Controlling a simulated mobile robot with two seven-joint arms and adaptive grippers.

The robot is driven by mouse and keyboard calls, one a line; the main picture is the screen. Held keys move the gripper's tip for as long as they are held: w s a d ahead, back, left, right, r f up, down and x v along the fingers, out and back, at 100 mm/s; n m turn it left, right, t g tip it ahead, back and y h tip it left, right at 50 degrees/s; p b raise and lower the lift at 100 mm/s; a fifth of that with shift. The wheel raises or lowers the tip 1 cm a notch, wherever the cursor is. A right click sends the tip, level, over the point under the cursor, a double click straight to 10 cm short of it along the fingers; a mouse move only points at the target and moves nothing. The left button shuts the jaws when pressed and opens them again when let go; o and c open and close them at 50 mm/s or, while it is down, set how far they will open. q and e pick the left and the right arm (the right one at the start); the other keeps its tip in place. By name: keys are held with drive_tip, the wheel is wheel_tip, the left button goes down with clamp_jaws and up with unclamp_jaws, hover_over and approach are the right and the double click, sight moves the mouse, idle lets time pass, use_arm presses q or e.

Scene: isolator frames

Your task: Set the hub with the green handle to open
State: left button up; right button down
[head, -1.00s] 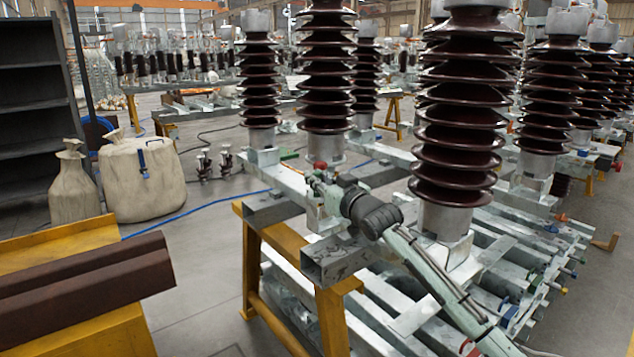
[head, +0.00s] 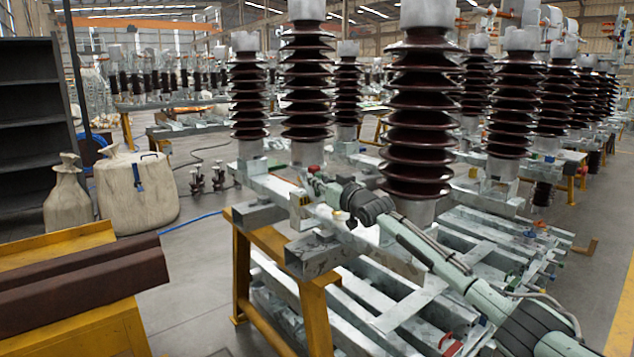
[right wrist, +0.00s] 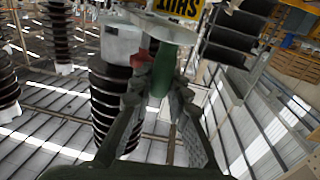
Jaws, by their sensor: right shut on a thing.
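The green handle (right wrist: 161,72) stands between my fingers in the right wrist view, beside a red part (right wrist: 143,57). My right gripper (right wrist: 157,94) is shut on the green handle. In the head view the right gripper (head: 316,184) is at the frame's near end, just below a small red part (head: 314,169); the handle is mostly hidden there. A pale metal plate with a yellow lettered label (right wrist: 178,7) is above the handle in the wrist view. The hub's setting cannot be read. My left gripper is not in view.
Tall brown ribbed insulators (head: 420,115) rise close behind my right arm. A yellow trestle (head: 315,310) bears the grey frame (head: 310,262). Brown beams (head: 80,275) lie at the left, with sacks (head: 135,195) behind. Floor between beams and trestle is clear.

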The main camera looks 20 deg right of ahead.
drive_tip(key=shift+d+f, duration=0.15)
drive_tip(key=c, duration=1.5)
unclamp_jaws()
drive_tip(key=shift+o, duration=0.4)
drive_tip(key=s+d, duration=0.2)
drive_tip(key=s, duration=0.9)
drive_tip(key=shift+s, duration=0.35)
drive_tip(key=shift+d, duration=0.1)
